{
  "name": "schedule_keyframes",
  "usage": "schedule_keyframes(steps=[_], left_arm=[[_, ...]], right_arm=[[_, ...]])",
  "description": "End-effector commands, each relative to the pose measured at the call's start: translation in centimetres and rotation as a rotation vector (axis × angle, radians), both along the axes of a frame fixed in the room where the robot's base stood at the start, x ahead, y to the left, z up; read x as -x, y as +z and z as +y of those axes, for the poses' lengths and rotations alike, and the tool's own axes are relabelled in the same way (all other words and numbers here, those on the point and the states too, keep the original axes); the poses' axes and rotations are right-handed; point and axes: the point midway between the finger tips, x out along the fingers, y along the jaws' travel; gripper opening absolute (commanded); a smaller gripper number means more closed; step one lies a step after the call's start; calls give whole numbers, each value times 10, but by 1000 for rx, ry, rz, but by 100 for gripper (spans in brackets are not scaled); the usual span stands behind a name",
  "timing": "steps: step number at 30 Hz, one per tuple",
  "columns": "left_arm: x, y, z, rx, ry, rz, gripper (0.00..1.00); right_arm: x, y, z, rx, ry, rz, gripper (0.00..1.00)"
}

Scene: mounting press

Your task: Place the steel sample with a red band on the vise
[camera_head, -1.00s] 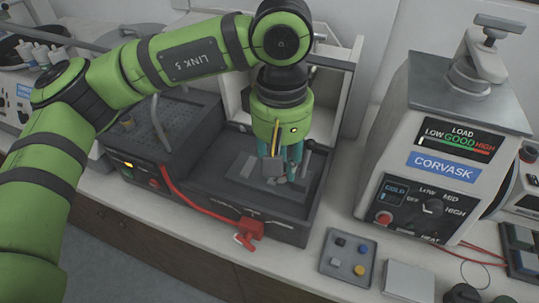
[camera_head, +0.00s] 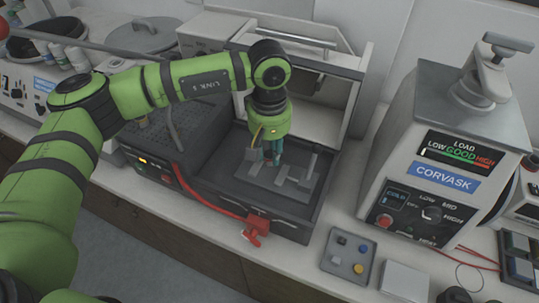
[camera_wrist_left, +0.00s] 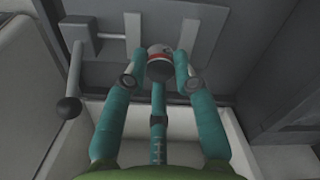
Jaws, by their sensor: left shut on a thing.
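The steel sample with a red band (camera_wrist_left: 160,62) is a short grey cylinder in the left wrist view. In the head view my left gripper (camera_head: 272,162) points down over the grey vise (camera_head: 290,184) in the dark bay of a machine. In the wrist view the sample appears near the gap between the vise's two upright plates (camera_wrist_left: 188,32). I cannot tell whether it touches the vise. The sample is not clear in the head view. My right gripper is not in view.
A lever with a dark ball knob (camera_wrist_left: 69,107) stands beside the vise. The bay's raised hood (camera_head: 325,95) is behind the gripper. A red clamp handle (camera_head: 255,228) is at the front.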

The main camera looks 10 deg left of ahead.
Motion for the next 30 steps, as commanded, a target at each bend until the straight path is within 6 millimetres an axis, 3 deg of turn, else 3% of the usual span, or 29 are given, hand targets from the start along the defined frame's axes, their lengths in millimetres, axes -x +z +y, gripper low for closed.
schedule_keyframes(steps=[4,9,21,22,24,30], left_arm=[[2,-18,0,-1,0,7,0],[0,-36,0,0,2,2,0],[0,-43,0,0,1,1,0],[0,-43,0,0,2,1,32],[0,-41,0,0,2,1,52],[0,-41,0,-1,2,1,52]], right_arm=[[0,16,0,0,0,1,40],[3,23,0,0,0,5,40],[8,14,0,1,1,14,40],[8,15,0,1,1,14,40],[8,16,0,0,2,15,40],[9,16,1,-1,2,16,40]])
